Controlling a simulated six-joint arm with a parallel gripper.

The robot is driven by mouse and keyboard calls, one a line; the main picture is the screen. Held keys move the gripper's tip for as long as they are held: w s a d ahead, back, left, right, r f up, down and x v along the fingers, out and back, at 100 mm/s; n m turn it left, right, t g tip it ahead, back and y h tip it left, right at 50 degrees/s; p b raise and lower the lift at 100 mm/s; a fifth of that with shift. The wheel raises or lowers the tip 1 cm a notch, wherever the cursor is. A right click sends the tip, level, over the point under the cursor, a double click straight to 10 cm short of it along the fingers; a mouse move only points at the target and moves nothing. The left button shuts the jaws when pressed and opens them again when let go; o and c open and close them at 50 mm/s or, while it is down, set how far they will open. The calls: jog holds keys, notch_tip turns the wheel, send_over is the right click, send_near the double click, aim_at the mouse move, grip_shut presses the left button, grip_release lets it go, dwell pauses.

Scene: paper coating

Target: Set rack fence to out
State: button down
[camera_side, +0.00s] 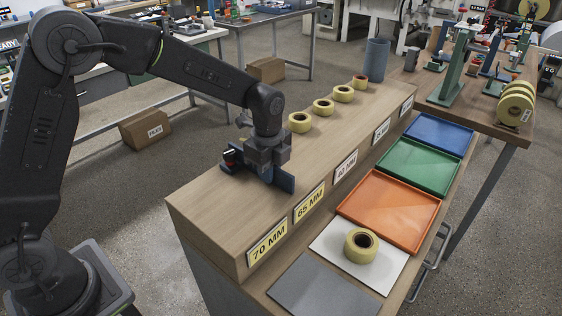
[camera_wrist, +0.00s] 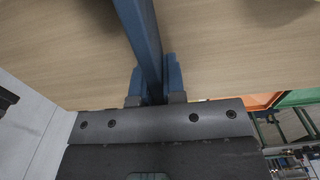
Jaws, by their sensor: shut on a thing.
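The rack fence (camera_side: 284,181) is a blue bar on top of the wooden rack (camera_side: 215,200), near its 70 MM end. My gripper (camera_side: 267,167) points down over the fence. In the wrist view my gripper (camera_wrist: 153,90) has its two blue fingers on either side of the blue fence bar (camera_wrist: 140,25), shut on it. The side view hides the fingertips behind the gripper body.
Several yellow tape rolls (camera_side: 323,106) stand along the rack's top, behind the fence. A grey cylinder (camera_side: 376,60) stands at the far end. Another roll (camera_side: 361,246) lies on a white pad (camera_side: 330,249), beside orange (camera_side: 390,207), green (camera_side: 418,167) and blue (camera_side: 438,135) trays.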

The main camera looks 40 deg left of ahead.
aim_at(227, 214)
jog(key=s, duration=1.3)
jog(key=c, duration=1.2)
grip_release()
jog(key=shift+r, duration=0.15)
notch_tip(227, 214, up, 14)
jog(key=shift+f, duration=0.2)
jog(key=s+a+n+t, duration=0.5)
jog(key=s+n, duration=0.6)
jog(key=n, duration=0.7)
jog(key=shift+a+r+t, duration=0.2)
jog(key=shift+a+t, duration=0.1)
jog(key=shift+a, duration=0.3)
